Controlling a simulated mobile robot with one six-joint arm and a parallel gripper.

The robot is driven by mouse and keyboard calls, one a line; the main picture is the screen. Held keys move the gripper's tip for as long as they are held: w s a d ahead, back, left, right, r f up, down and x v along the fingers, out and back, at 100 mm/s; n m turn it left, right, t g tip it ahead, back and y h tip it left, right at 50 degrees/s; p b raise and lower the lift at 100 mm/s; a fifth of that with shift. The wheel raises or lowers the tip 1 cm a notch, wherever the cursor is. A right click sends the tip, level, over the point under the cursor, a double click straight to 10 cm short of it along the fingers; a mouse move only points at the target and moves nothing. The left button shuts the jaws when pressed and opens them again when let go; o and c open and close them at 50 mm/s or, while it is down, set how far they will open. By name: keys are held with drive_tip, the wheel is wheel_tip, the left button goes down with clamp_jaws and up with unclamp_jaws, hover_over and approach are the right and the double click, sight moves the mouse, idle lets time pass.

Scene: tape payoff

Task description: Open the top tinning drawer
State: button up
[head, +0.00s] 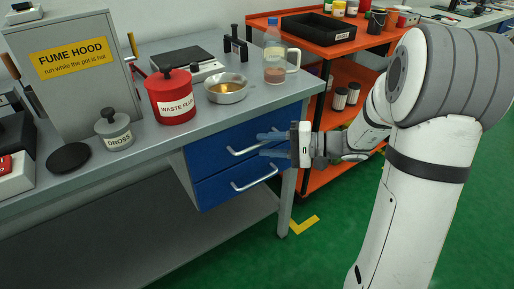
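The top tinning drawer (212,154) is a blue drawer front under the grey bench, in the head view's middle. It looks shut. Its silver bar handle (243,151) runs across the front. My gripper (266,144) comes in from the right, its bluish fingers pointing left at the right end of this handle. The fingers look spread apart, one above the other, with a gap between them. I cannot tell whether they touch the handle, and they hide its right end. A second blue drawer (215,188) with its own silver handle (255,179) sits below, also shut.
On the grey bench (150,150) stand a red waste flux pot (172,108), a grey dross pot (114,137), a metal bowl (227,97), a bottle (274,55) and the fume hood (70,62). An orange cart (337,74) stands to the right. Green floor (330,240) is open in front.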

drive_tip(key=shift+x, duration=1.3)
clamp_jaws()
